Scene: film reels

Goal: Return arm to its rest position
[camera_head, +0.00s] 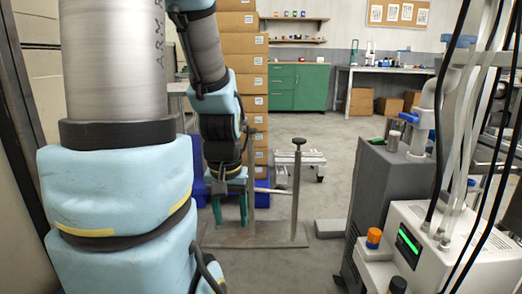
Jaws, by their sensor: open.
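My arm is in view at the left, with a large metal tube and light-blue padded joints close to the camera. Its far part hangs down in the middle left and ends in my gripper (230,210). The gripper points downward with green fingers apart, and I see nothing held between them. It hangs close to a metal stand (255,238) with upright posts on a flat base plate. A thin, light horizontal rod (274,190) shows between the posts. Whether the gripper touches the stand, I cannot tell. My arm hides part of the scene behind it.
A tall stack of cardboard boxes (253,85) stands behind my arm, with a blue object (180,182) at its foot. A grey-and-white machine (400,225) with hoses fills the right. A green cabinet (297,87) stands at the back. Open floor lies beyond the stand.

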